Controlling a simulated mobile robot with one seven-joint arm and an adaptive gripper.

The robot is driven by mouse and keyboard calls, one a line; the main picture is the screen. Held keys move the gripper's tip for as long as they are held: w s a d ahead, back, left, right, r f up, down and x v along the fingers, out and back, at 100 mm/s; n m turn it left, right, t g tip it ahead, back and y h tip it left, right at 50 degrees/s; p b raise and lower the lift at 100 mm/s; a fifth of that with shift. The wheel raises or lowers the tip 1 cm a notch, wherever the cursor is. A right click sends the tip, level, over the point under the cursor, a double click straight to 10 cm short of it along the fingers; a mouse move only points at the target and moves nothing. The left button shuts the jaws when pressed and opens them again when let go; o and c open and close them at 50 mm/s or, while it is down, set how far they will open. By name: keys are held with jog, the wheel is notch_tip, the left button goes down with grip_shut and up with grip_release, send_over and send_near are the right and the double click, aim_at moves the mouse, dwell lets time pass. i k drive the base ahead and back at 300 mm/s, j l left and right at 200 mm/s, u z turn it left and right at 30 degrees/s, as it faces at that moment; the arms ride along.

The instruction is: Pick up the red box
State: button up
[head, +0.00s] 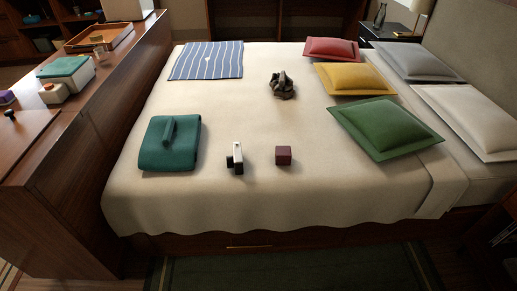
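A small dark red box (283,155), shaped like a cube, sits on the cream bedspread near the front middle of the bed. Nothing touches it. My gripper is not visible in the head view.
The bed (250,200) also holds a black-and-white object (237,158) just left of the box, a folded teal cloth (171,146), a crumpled dark item (282,86), a striped mat (207,60) and several pillows (389,126). A wooden counter (100,95) borders the left side.

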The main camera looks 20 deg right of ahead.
aim_at(283, 154)
jog(key=i+l+u, duration=0.2)
jog(key=l, duration=0.4)
jog(key=l+u, duration=0.25)
jog(key=l, duration=0.3)
jog(key=l+u, duration=0.1)
jog(key=l, duration=1.65)
